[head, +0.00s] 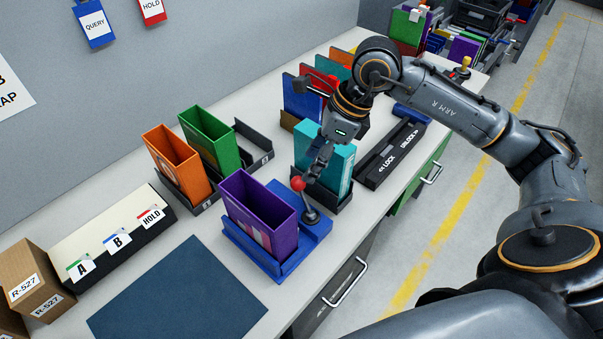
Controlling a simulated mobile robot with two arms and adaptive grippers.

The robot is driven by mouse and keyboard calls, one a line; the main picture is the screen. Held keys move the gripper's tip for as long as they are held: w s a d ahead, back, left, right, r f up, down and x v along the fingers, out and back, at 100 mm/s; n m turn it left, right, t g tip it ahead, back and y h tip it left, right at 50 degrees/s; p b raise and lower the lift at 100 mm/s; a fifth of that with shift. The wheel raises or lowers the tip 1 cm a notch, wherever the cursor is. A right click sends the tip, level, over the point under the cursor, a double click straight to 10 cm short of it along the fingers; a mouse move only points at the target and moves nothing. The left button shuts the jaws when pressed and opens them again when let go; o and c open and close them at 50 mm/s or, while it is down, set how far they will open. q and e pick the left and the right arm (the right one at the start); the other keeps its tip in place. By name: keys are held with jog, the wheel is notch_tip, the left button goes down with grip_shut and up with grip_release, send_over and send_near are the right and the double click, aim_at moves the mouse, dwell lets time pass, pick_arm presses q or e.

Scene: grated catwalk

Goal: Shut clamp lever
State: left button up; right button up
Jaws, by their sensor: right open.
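The clamp lever ends in a red ball knob (298,184) on a dark shaft. It rises tilted from a round dark pivot (311,216) on a blue clamp base (275,267). A purple file box (258,213) stands upright in that base, left of the lever. My right gripper (314,177) points down just right of the red knob, with its fingers open. I cannot tell whether a finger touches the knob. My left gripper is out of view.
A teal box (338,170) stands close behind the right gripper. Orange (177,158) and green (210,137) boxes stand behind left. A black tray marked LOCK and UNLOCK (390,156) lies right. A dark blue mat (178,296) lies clear at front left.

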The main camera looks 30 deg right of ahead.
aim_at(304, 197)
jog(key=p+x, duration=0.1)
jog(key=x, duration=0.5)
jog(key=shift+f, duration=0.1)
jog(key=shift+c, duration=0.4)
grip_shut()
